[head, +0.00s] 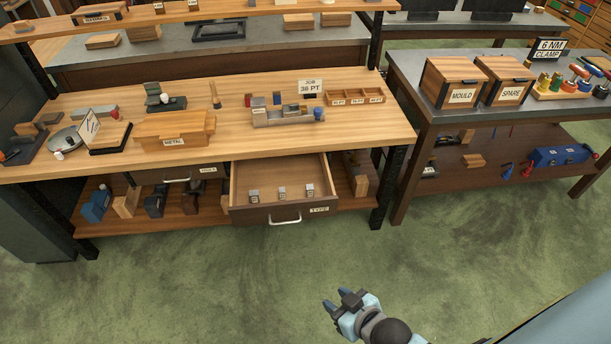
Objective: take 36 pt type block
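Three small grey type blocks stand in a row in the open drawer labelled TYPE (250,217): a left one (254,196), a middle one (282,192) and a right one (310,190). Their markings are too small to read, so I cannot tell which is 36 pt. A sign reading JOB 36 PT (310,88) stands on the bench above. My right gripper (338,298) is over the green floor in front of the drawer, apart from it. Its fingers are spread and nothing shows between them. My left gripper is not in view.
The drawer's handle (285,220) juts out in front. A side table with MOULD (452,82) and SPARE (503,80) boxes stands right. The floor between is clear.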

